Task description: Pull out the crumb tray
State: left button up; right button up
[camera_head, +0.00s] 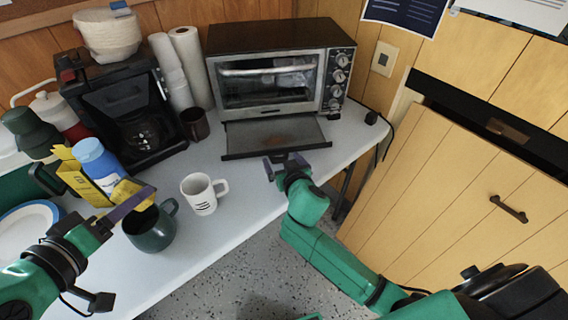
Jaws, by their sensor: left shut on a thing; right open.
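The toaster oven (268,36) stands at the back of the white counter with its glass door shut. The grey crumb tray (255,135) sticks out from under the door towards me, with a brownish patch on it. My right gripper (287,159) is open just in front of the tray's front edge; I cannot tell whether it touches. My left gripper (140,197) is shut on a yellow thing (127,190), perhaps a sponge, above the dark green mug (152,235). Its fingers partly hide the yellow thing.
A white mug (203,194) stands between the green mug and the tray. A coffee maker (125,105), paper rolls (187,62), a dark cup (195,123) and a blue bottle (95,160) stand to the left. Bare counter lies in front of the tray. The right counter edge is close.

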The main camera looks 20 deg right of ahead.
jog(key=v, duration=1.2)
